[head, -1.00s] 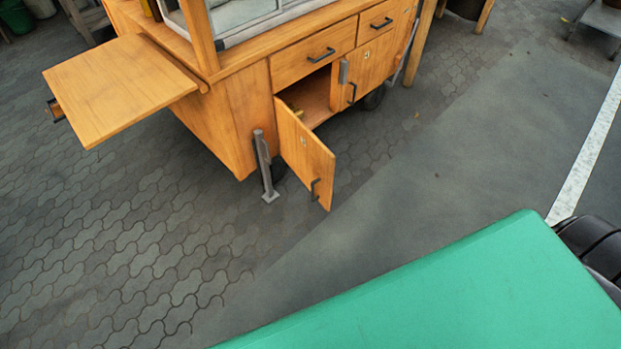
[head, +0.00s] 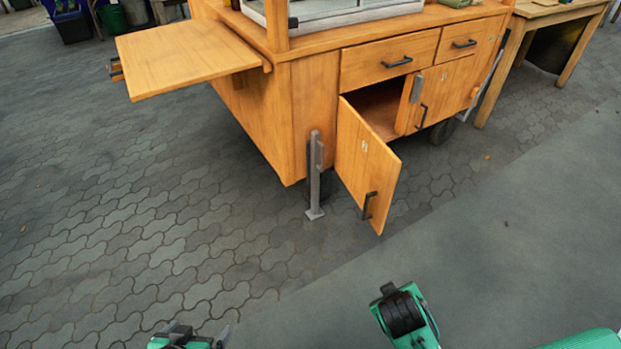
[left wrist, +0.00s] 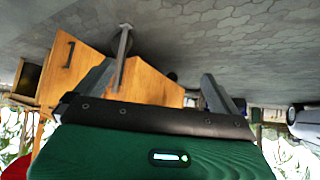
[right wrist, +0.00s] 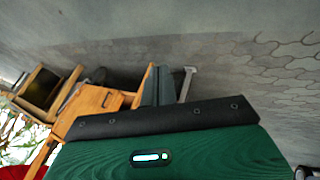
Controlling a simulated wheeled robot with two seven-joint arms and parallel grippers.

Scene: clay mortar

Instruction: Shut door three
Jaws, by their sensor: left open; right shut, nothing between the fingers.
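The orange wooden cart has an open lower door (head: 365,165) with a dark handle (head: 369,205) and a small mark too small to read. The door stands swung out from its left hinge side, showing the dark cupboard opening (head: 378,108). My left gripper (head: 195,340) is at the bottom edge of the head view, well short of the door. In the left wrist view its fingers (left wrist: 155,88) are spread and empty. My right gripper's fingers (right wrist: 163,88) are together and empty in the right wrist view, away from the door.
A grey support leg (head: 315,175) stands just left of the open door. A neighbouring door (head: 440,95) is shut, with drawers (head: 390,62) above. A side shelf (head: 185,58) juts out left. A wooden table (head: 550,20) stands right. The pavement between me and the cart is clear.

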